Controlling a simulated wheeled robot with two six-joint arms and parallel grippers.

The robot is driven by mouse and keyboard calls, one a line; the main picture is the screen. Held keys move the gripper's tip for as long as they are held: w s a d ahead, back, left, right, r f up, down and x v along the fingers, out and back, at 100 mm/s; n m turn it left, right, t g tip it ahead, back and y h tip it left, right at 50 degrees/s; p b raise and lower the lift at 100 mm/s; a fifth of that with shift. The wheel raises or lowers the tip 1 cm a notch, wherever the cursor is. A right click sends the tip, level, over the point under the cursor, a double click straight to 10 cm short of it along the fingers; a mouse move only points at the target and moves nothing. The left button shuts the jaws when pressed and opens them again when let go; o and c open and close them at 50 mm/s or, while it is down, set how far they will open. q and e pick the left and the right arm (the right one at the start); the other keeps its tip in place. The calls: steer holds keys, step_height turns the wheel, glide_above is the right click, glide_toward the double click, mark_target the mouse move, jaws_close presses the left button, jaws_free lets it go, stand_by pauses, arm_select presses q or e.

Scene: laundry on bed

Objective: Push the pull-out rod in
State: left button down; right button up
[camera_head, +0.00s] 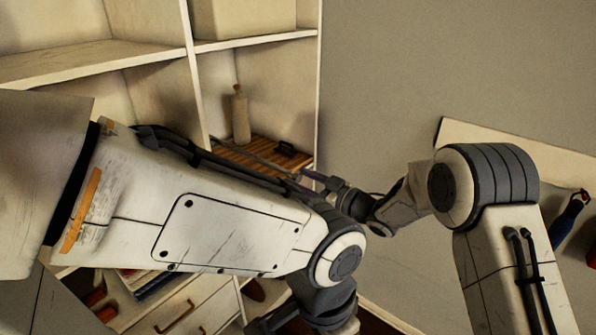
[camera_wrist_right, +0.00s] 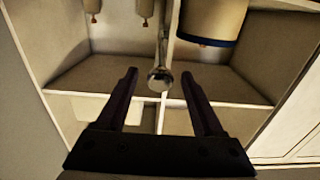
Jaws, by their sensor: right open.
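The pull-out rod (camera_wrist_right: 160,78) shows in the right wrist view as a thin metal rod with a round end, pointing toward the camera. Its end lies between the two dark fingers of my right gripper (camera_wrist_right: 158,73), which stand apart on either side; I see no clear contact. In the head view my right gripper (camera_head: 314,180) is at the shelf opening, partly hidden by my left arm. A thin rod-like line there runs from the compartment toward it. My left arm crosses the front of the shelf, and its gripper is out of sight.
The white shelf unit (camera_head: 188,60) has open compartments. One holds a pale bottle (camera_head: 240,115) and a slatted wooden board (camera_head: 262,152). A drawer (camera_head: 175,312) is below. A blue-handled tool (camera_head: 569,217) is at the right. The grey wall beside the shelf is bare.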

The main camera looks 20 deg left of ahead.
steer(key=shift+w+a, duration=0.2)
steer(key=shift+a, duration=0.4)
jaws_close()
stand_by(1.1)
